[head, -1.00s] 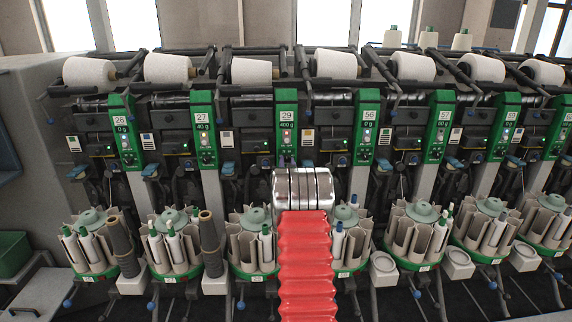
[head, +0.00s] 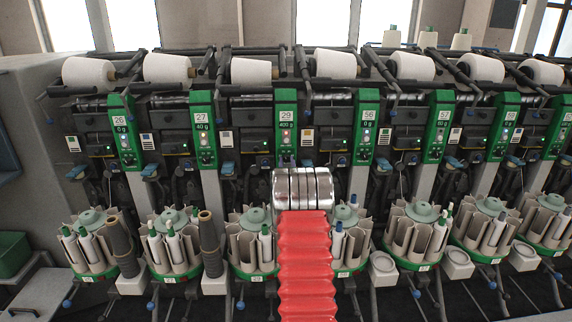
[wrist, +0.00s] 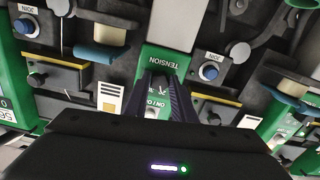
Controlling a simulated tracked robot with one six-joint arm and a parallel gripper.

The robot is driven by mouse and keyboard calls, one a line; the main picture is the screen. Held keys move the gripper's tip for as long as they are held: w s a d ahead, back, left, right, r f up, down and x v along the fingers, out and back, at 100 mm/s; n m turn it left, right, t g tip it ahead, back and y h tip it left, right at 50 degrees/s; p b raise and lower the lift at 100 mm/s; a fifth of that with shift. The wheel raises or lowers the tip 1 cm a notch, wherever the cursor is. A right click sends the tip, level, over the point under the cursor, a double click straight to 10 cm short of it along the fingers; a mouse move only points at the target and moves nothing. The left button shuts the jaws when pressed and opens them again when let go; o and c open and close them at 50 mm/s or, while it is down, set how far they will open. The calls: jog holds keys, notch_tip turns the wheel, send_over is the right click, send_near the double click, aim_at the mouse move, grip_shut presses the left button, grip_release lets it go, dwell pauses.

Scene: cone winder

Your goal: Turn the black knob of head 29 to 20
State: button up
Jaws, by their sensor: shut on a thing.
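The green panel of head 29 (head: 287,104) stands in the middle of the head view, with its number plate and a display that seems to read 400 g. My gripper (head: 287,160) is at the lower end of this panel, mostly hidden by my own arm. In the wrist view, upside down, the dark fingers of my gripper (wrist: 162,78) reach to the green panel just by the word TENSION (wrist: 160,58). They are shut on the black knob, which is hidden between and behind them. The knob's pointer and scale cannot be read.
Neighbouring green panels of head 27 (head: 202,130) and head 56 (head: 366,133) stand on either side. A blue JOIN button (wrist: 209,72) and a grey-blue lever (wrist: 100,54) are near the fingers. Bobbin magazines (head: 172,240) line the front below.

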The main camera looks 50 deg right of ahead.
jog(key=o, duration=0.7)
jog(key=shift+d+r, duration=0.1)
jog(key=shift+d, duration=0.05)
jog(key=o, duration=0.4)
jog(key=shift+c, duration=0.2)
jog(key=shift+s+a, duration=0.1)
jog(key=shift+a, duration=0.15)
jog(key=v, duration=1.3)
jog(key=shift+s, duration=0.2)
jog(key=shift+a, duration=0.15)
